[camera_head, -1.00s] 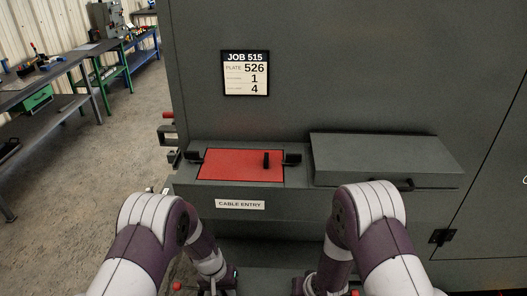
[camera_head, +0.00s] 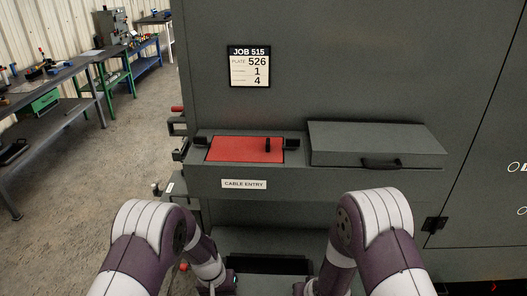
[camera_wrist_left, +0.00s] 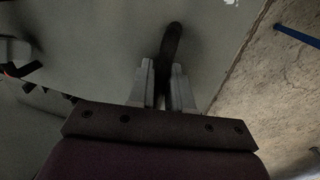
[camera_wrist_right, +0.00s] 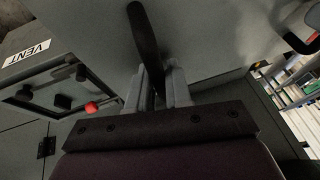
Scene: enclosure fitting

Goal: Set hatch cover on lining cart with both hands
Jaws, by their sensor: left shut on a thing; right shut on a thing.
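My left gripper (camera_wrist_left: 162,85) is shut on a dark bar handle (camera_wrist_left: 171,42) that stands against a broad grey panel (camera_wrist_left: 100,55) in the left wrist view. My right gripper (camera_wrist_right: 158,85) is shut on a similar dark handle (camera_wrist_right: 142,30) in front of a grey panel (camera_wrist_right: 200,35) in the right wrist view. The panel looks like the hatch cover, but its full outline is hidden. In the head view my forearms reach down past the bottom edge, so the fingertips and most of what they hold are out of sight. I cannot make out the lining cart.
A large grey enclosure (camera_head: 370,60) fills the head view. Its ledge carries a red plate (camera_head: 245,149) between black clamps, a CABLE ENTRY label (camera_head: 244,184) and a grey box lid (camera_head: 370,140) with a handle. Workbenches (camera_head: 60,85) stand at left beside open floor (camera_head: 140,130).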

